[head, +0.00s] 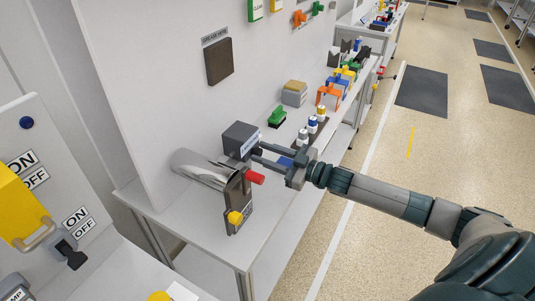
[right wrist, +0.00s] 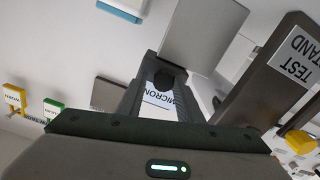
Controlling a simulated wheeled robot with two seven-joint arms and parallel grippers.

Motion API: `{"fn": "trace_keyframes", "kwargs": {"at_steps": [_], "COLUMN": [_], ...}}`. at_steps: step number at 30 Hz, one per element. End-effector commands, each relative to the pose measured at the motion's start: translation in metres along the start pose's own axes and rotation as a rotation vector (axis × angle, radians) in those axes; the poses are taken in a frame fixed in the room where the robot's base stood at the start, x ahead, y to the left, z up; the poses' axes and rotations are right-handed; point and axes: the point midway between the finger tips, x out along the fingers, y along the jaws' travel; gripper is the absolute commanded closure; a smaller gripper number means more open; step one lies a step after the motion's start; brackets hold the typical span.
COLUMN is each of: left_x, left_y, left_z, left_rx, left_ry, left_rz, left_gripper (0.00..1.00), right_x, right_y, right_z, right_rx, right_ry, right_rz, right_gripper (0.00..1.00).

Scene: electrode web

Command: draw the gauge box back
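The gauge box (head: 241,139) is a dark grey box with a white label on its front, on the white bench beside a shiny metal roll (head: 203,168). My right gripper (head: 260,151) reaches it from the right, its fingers apart on either side of a dark knob on the box front. In the right wrist view the knob (right wrist: 163,79) lies between the fingertips, with part of a label reading MICRON (right wrist: 160,102) behind it. I cannot tell whether the fingers press on the knob. My left gripper is not in view.
A dark post (right wrist: 275,75) labelled TEST STAND stands close beside the gripper. A red knob (head: 254,177) and a yellow knob (head: 235,217) stick out near the bench front. A green-handled item (head: 278,117) and small bottles (head: 312,125) stand farther along. The aisle floor is clear.

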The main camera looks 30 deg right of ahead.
Motion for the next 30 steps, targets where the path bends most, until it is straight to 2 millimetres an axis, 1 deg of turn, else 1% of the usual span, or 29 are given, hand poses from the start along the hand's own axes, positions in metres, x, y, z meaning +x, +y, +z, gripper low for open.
{"fn": "trace_keyframes", "kwargs": {"at_steps": [8, 11, 18, 25, 30], "left_x": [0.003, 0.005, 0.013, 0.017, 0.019], "left_y": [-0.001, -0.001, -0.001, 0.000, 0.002], "left_z": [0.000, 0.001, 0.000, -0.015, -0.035], "left_rx": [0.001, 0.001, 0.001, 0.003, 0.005], "left_ry": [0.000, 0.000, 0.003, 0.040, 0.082], "left_rz": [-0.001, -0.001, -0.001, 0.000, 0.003], "left_gripper": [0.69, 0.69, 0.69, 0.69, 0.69], "right_x": [-0.008, -0.016, -0.042, -0.069, -0.087], "right_y": [-0.001, -0.002, -0.002, -0.002, -0.001], "right_z": [0.002, 0.003, 0.004, 0.003, 0.003], "right_rx": [0.001, 0.001, 0.003, 0.002, 0.001], "right_ry": [-0.002, -0.002, -0.003, -0.002, -0.002], "right_rz": [0.000, -0.001, -0.001, -0.001, -0.001], "right_gripper": [0.68, 0.68, 0.68, 0.68, 0.68]}}
